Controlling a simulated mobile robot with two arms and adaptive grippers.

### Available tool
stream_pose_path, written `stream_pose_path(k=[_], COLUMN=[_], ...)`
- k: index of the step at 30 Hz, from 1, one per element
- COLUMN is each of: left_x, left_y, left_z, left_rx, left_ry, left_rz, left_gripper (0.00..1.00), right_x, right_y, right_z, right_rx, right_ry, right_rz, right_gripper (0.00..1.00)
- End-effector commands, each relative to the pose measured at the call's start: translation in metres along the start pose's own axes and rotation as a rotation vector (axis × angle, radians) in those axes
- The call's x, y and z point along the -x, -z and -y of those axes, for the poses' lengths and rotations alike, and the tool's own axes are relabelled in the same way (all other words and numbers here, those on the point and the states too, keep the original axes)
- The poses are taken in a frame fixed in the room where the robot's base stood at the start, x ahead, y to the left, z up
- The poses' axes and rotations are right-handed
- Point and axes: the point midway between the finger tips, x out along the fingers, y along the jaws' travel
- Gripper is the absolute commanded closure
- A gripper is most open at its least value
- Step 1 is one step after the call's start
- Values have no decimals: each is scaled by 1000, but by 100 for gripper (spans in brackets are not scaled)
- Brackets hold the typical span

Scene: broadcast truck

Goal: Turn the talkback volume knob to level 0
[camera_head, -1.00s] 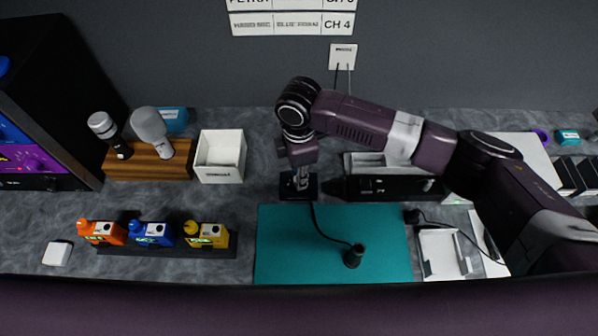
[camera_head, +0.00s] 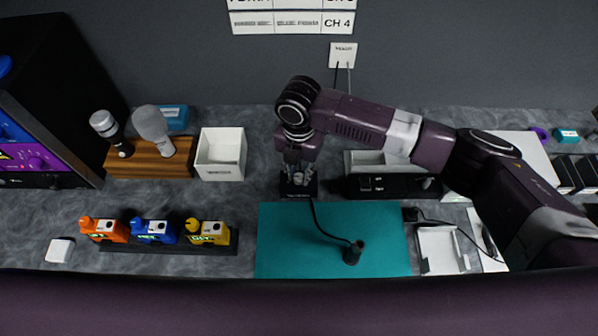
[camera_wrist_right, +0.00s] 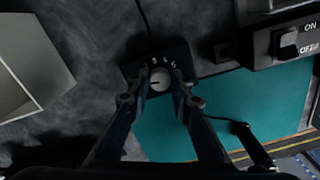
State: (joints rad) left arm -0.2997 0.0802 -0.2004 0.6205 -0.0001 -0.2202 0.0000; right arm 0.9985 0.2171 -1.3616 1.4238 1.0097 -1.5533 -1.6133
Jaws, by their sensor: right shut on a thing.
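The talkback box is a small black box (camera_head: 310,188) at the back edge of the teal mat, with a cable running from it. In the right wrist view its round pale grey knob (camera_wrist_right: 160,80) sits below printed numbers, of which 3, 4 and 5 seem readable. My right gripper (camera_wrist_right: 160,98) reaches down over the box and is shut on the knob, one finger on each side. It also shows from above in the head view (camera_head: 298,178). The fingers hide part of the box and its other markings. My left gripper is not in view.
A white open box (camera_head: 221,153) stands left of the black box. A black unit with an ON/OFF switch (camera_wrist_right: 289,40) stands close on the right. A small microphone (camera_head: 353,253) stands on the teal mat (camera_head: 285,250). Three coloured devices (camera_head: 155,231) stand at front left.

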Motion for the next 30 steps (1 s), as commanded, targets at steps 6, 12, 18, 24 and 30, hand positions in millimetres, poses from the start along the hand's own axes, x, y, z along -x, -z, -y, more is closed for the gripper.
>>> stream_pose_path(k=[6, 12, 18, 24, 30], left_x=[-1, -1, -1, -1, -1], left_y=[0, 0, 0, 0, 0], left_z=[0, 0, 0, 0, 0], left_rx=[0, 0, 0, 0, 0], left_ry=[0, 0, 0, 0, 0], left_rz=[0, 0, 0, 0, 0], left_gripper=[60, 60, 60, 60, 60], right_x=[1, 1, 2, 2, 1], right_y=[0, 0, 0, 0, 0], right_z=[-1, -1, -1, -1, -1], right_rx=[111, 165, 181, 181, 180], right_ry=[-3, -3, -3, -3, -3], right_rz=[1, 1, 1, 1, 1], right_gripper=[100, 100, 100, 100, 70])
